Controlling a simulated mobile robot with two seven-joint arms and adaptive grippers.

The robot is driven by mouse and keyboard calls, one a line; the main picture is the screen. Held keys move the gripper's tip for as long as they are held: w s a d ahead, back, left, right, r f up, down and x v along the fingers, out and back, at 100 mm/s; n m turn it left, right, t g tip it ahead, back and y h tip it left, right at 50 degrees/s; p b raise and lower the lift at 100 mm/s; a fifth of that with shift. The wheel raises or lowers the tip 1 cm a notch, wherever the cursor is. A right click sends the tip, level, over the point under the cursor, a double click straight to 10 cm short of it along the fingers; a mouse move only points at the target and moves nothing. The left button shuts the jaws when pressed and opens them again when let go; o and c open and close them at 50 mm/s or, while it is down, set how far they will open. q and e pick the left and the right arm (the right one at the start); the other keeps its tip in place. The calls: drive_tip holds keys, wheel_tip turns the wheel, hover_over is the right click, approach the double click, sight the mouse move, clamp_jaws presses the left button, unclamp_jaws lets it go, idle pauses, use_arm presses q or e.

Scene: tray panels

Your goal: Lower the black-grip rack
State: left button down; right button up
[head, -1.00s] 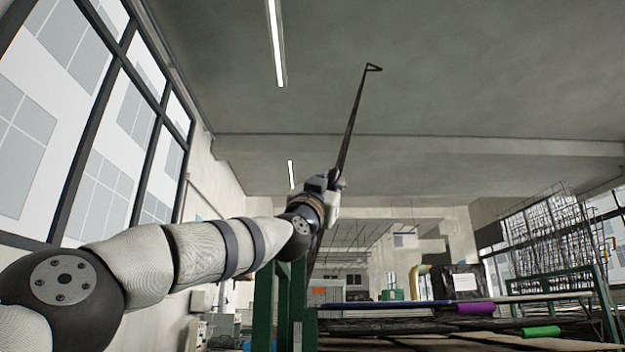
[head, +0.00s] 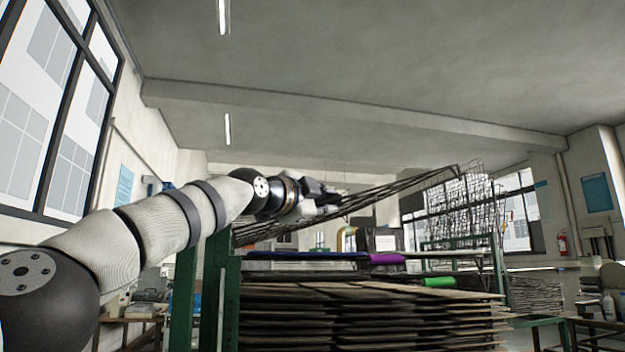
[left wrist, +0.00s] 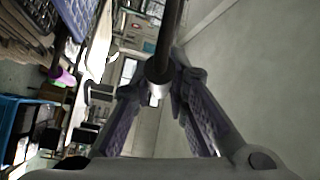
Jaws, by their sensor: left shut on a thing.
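The black-grip rack (head: 405,187) is a dark wire panel seen in the head view. It slopes, its raised end at the upper right, above a stack of lower racks (head: 370,325). My left gripper (head: 322,206) is at the near edge of the sloping rack. The fingers and arm hide part of the rack's edge in the head view. My right gripper is not in view.
Lower racks carry a purple grip (head: 388,259) and a green grip (head: 438,282). A green post (head: 228,290) of the frame stands left of the stack, close under my left arm. The space above the sloping rack is clear up to the ceiling.

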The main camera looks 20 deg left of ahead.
use_arm(q)
wheel_tip(320, 180, down, 7)
drive_tip(key=m+g+y, duration=0.1)
drive_tip(key=m+g, duration=0.1)
drive_tip(key=shift+w+d+m+g, duration=0.3)
drive_tip(key=shift+w+d+g, duration=0.05)
drive_tip(key=shift+d+g, duration=0.05)
drive_tip(key=shift+f, duration=0.1)
drive_tip(key=c, duration=1.6)
unclamp_jaws()
drive_tip(key=shift+o, duration=0.2)
drive_tip(key=v, duration=1.2)
